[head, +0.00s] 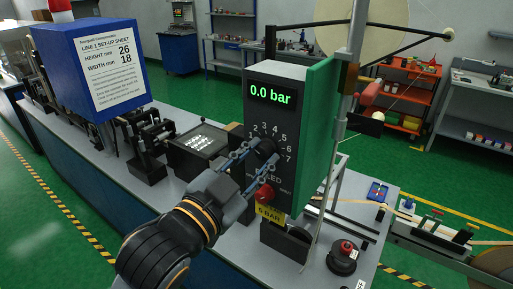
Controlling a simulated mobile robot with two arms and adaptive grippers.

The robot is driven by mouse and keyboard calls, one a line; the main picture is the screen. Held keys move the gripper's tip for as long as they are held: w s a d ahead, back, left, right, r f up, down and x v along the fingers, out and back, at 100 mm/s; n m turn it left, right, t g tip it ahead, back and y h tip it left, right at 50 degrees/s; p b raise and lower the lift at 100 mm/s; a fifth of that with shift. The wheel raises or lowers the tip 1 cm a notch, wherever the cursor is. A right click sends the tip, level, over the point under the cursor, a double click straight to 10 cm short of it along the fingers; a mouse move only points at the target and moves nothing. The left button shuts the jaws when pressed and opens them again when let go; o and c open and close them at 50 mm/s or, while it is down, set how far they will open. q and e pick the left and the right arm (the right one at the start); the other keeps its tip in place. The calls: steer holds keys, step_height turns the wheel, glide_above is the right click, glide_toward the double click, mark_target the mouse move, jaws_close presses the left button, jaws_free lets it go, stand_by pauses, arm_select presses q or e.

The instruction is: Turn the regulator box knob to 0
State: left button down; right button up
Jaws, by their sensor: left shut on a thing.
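The regulator box (258,114) stands on the bench, with a dark front panel and a green panel along its right side. Its display (271,93) reads 0.0 bar in green. A dark round knob (267,146) sits on the panel, ringed by a printed number scale. My left gripper (262,158) reaches in from below left and is shut on the knob. The fingers cover part of the scale, and I cannot tell where the knob points. A red button (264,194) and a yellow label (270,214) sit lower on the panel. My right gripper is not in view.
A blue box with a set-up sheet (112,70) stands to the left. A dark machine part (200,142) lies between it and the regulator. A metal post (346,100) rises close on the right. A black-and-red item (344,254) sits at the front right.

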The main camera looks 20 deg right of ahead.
arm_select(q)
steer(key=n+p, duration=0.2)
steer(key=n, duration=0.1)
steer(key=shift+n+y, duration=0.3)
steer(key=shift+n, duration=0.1)
steer(key=shift+n+p, duration=0.4)
steer(key=shift+n, duration=0.4)
steer(key=shift+d+f+n, duration=0.1)
steer(key=shift+n, duration=1.1)
steer(key=c, duration=1)
jaws_free()
steer(key=shift+c, duration=0.2)
